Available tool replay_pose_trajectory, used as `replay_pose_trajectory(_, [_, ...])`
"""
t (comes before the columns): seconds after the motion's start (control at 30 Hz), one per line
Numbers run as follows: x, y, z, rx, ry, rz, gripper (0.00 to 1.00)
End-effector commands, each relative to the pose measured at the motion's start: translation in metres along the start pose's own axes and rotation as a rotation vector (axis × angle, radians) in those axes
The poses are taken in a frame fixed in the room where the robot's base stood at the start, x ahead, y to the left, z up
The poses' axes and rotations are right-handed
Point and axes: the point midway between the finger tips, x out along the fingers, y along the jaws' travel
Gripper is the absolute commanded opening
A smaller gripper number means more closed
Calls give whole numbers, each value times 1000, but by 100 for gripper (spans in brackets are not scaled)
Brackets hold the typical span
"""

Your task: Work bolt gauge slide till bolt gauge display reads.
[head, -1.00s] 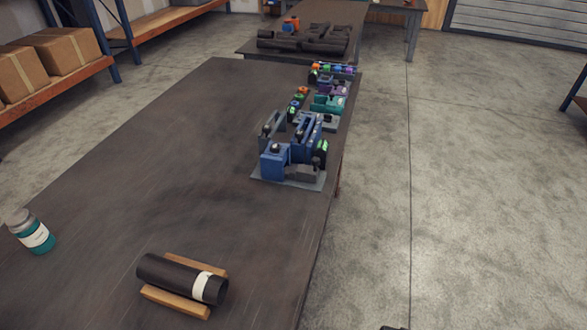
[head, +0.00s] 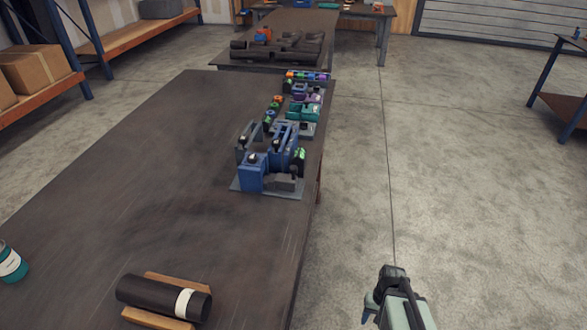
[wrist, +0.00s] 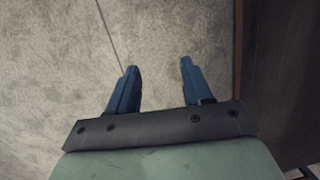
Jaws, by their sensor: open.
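A cluster of blue and grey devices (head: 253,172) stands on a grey plate near the right edge of the dark table. Small green displays show on it, too small to read. Behind it are a teal device (head: 303,111) and several small colored items (head: 307,76). I cannot tell which of these is the bolt gauge or its slide. My gripper (wrist: 158,66) is open and empty, its blue fingers apart over the concrete floor. In the head view my arm's end (head: 372,308) is at the bottom right, off the table and well apart from the devices.
A black pipe (head: 150,295) with a white band lies on wooden blocks at the table's front. A teal-labelled jar (head: 11,264) stands at the left. The table's middle (head: 160,170) is clear. Another table (head: 225,58) with dark pipe parts stands behind.

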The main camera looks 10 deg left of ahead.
Motion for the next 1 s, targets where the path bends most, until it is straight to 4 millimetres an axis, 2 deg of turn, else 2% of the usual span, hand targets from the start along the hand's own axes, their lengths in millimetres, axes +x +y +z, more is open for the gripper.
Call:
replay_pose_trajectory(0.1, [-31, -13, -24, 15, 62, -59, 50])
replay_pose_trajectory(0.37, [-104, -51, -65, 56, 181, -243, 50])
replay_pose_trajectory(0.6, [-187, -98, -94, 165, 257, -504, 50])
replay_pose_trajectory(0.83, [-287, -154, -106, 371, 205, -890, 50])
replay_pose_trajectory(1.0, [-342, -184, -102, 572, 7, -1177, 50])
